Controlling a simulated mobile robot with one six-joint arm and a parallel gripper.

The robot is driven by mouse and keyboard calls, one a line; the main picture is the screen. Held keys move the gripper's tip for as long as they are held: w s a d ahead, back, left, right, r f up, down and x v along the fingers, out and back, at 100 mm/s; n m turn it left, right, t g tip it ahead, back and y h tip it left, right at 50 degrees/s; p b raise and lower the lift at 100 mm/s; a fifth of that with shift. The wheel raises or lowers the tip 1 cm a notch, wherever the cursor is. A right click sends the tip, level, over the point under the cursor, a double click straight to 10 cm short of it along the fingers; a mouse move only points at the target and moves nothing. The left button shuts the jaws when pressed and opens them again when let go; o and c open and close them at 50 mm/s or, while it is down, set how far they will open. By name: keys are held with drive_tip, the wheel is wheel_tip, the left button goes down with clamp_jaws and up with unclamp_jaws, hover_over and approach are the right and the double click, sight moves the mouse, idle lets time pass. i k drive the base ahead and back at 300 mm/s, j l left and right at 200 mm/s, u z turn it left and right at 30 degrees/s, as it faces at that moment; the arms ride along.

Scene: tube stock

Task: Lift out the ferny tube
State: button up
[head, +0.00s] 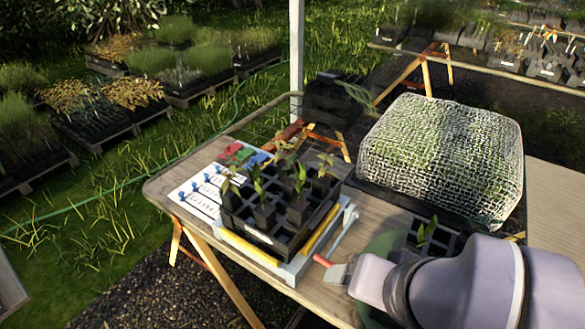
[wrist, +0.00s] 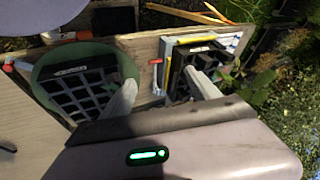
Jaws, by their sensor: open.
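A black tray (head: 283,247) on the table's left half holds several dark tubes with leafy seedlings (head: 265,205). A second black tray (head: 408,247), partly behind my arm, has a green seedling (head: 425,232). I cannot tell which seedling is the ferny one. My gripper (wrist: 160,92) is open with nothing between its fingers. Its left finger is in front of the tub, its right finger in front of the seedling tray (wrist: 180,65).
A mesh-covered crate (head: 440,155) stands at the back right. A white label board (head: 200,195) lies left of the seedling tray. A red-handled tool (head: 323,260) lies near the front edge. A dark crate (head: 330,105) stands behind. The table's front left corner (head: 165,190) is clear.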

sight(289, 191)
drive_tip(key=i+j+z, duration=0.45)
drive_tip(key=j+z, duration=0.2)
drive_tip(key=j, duration=0.25)
drive_tip(key=i+j+z, duration=0.2)
drive_tip(key=j, duration=0.15)
drive_tip(key=i+j+z, duration=0.2)
drive_tip(key=j, duration=0.15)
drive_tip(key=k, duration=0.1)
